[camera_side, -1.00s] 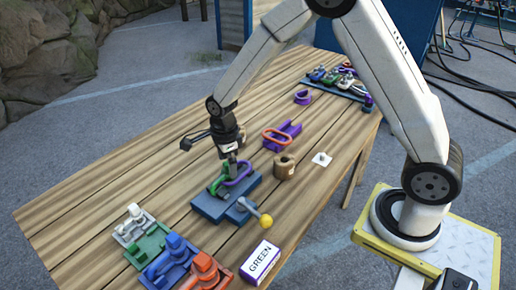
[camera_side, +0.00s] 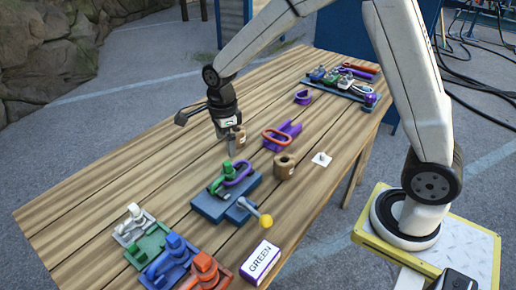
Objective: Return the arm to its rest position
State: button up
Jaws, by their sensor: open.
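My gripper (camera_side: 229,146) hangs above the wooden table (camera_side: 120,180), pointing down, with its jaws open and nothing seen between them. It is above and apart from a blue base (camera_side: 215,207) that carries a green piece (camera_side: 225,172) and a purple ring (camera_side: 238,173). A tan cylinder (camera_side: 240,138) shows just behind the fingers, partly hidden by them. My arm reaches over the table from its mount at the right.
A yellow-knobbed lever (camera_side: 265,221) and a white box labelled GREEN (camera_side: 261,263) are near the front. Coloured blocks (camera_side: 170,262) fill the front left. A purple holder (camera_side: 282,136) and a tan spool (camera_side: 285,166) stand right of the gripper. The table's left side is clear.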

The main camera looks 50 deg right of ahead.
jog(key=s+d+n+t, duration=0.2)
jog(key=s+n, duration=1.3)
jog(key=n, duration=0.8)
jog(key=shift+d+f+t, duration=0.3)
jog(key=shift+d, duration=0.15)
